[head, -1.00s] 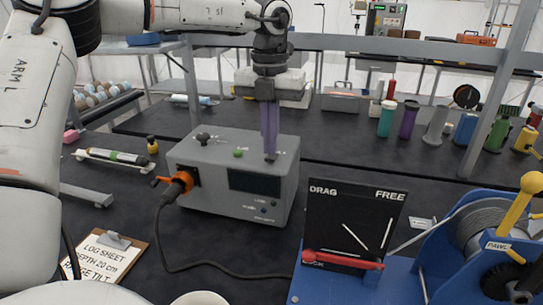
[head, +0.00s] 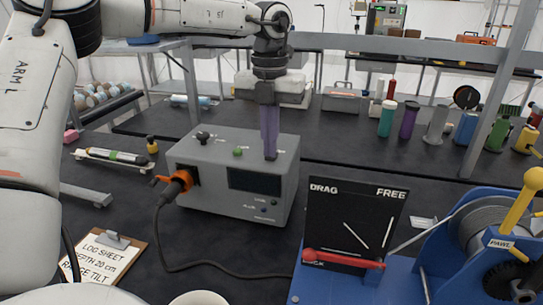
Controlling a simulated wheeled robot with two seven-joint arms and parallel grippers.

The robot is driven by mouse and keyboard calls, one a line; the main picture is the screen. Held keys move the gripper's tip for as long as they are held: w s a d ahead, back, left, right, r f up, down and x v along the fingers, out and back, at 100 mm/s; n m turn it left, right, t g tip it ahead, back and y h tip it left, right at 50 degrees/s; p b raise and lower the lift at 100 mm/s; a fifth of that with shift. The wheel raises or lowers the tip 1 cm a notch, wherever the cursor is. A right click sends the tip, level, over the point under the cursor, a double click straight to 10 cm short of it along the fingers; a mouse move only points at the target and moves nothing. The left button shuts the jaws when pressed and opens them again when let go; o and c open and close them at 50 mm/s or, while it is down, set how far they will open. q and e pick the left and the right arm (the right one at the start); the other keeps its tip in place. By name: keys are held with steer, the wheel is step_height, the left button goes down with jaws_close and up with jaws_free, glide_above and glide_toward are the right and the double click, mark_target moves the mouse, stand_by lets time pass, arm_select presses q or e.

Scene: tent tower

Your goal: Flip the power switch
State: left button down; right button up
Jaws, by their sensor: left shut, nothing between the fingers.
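A grey control box (head: 220,204) stands on the black table in the head view. Its top holds a black knob (head: 203,136), a green button or lamp (head: 238,152) and a small dark switch (head: 271,157) near the right end. My left gripper (head: 270,150) points straight down with its purple fingers closed together and empty. Its tips are at the dark switch and partly hide it; I cannot tell whether they touch or which way the switch is set. The box front has a dark display (head: 254,182). My right gripper is not in view.
A blue winch (head: 470,245) with a black drag panel (head: 350,220) stands at the right. A clipboard (head: 105,256) lies front left. Several bottles stand behind at the right.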

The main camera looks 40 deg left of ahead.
arm_select(q)
steer(key=shift+f, duration=0.3)
steer(key=shift+r+p, duration=0.95)
steer(key=shift+r, duration=0.5)
steer(key=shift+r+p, duration=0.5)
steer(key=shift+r, duration=1.6)
